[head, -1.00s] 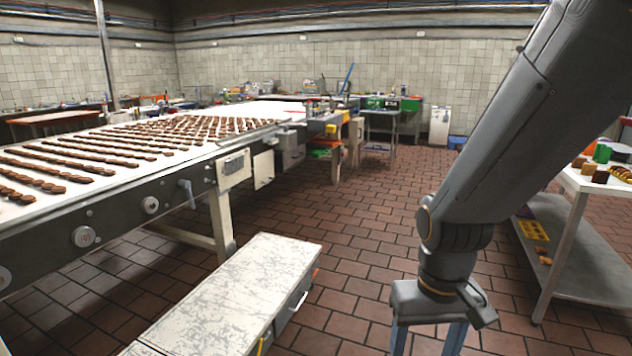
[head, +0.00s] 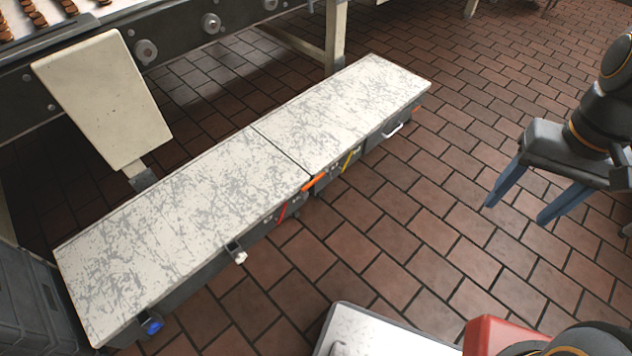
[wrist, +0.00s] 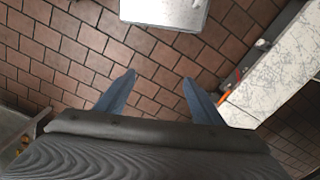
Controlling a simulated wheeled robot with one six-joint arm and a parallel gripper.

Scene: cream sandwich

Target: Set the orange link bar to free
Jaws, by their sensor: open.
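The orange link bar (head: 314,182) sits on the front side of the long low white-topped box, at the joint between its two sections. It slants across the joint, and its mounting is too small to make out. The orange bar also shows at the edge of the white top in the wrist view (wrist: 225,99). My gripper (head: 518,207) is open and empty, over the brick floor to the right of the bar. In the wrist view my two blue fingers (wrist: 158,84) are spread apart, left of the bar and clear of it.
The scuffed white top (head: 345,115) runs diagonally along the conveyor. Its front carries a red strip (head: 283,212), a yellow strip (head: 350,160), a white handle (head: 392,131), a white knob (head: 240,257) and a blue knob (head: 153,327). Brick floor (head: 420,210) between box and gripper is clear.

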